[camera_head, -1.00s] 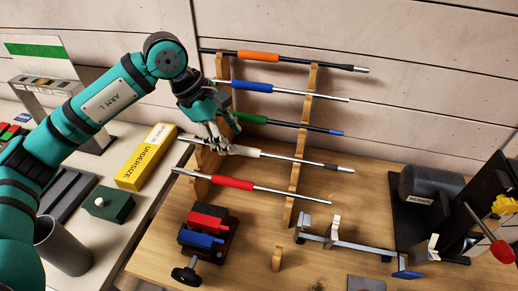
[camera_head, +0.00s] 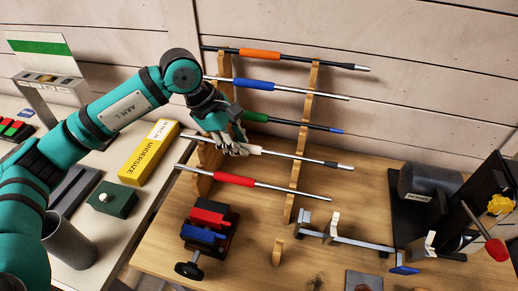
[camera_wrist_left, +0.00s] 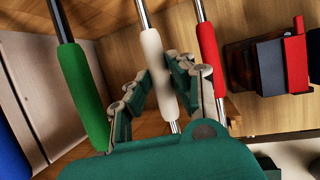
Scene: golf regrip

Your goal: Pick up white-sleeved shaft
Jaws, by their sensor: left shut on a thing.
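The white-sleeved shaft (camera_head: 300,158) lies across the wooden rack, between the green-sleeved shaft (camera_head: 292,122) and the red-sleeved shaft (camera_head: 270,184). My left gripper (camera_head: 236,148) is at the white sleeve near the rack's left post. In the left wrist view the white sleeve (camera_wrist_left: 152,55) runs between the fingers of my left gripper (camera_wrist_left: 158,85), which is shut on it. The fingers hide part of the sleeve in the head view. My right gripper is not in view.
The orange-sleeved shaft (camera_head: 260,54) and blue-sleeved shaft (camera_head: 254,85) lie higher on the rack (camera_head: 295,180). A vise with red and blue jaws (camera_head: 206,228) stands in front. A yellow box (camera_head: 149,151) is at left. A black machine (camera_head: 430,195) stands at right.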

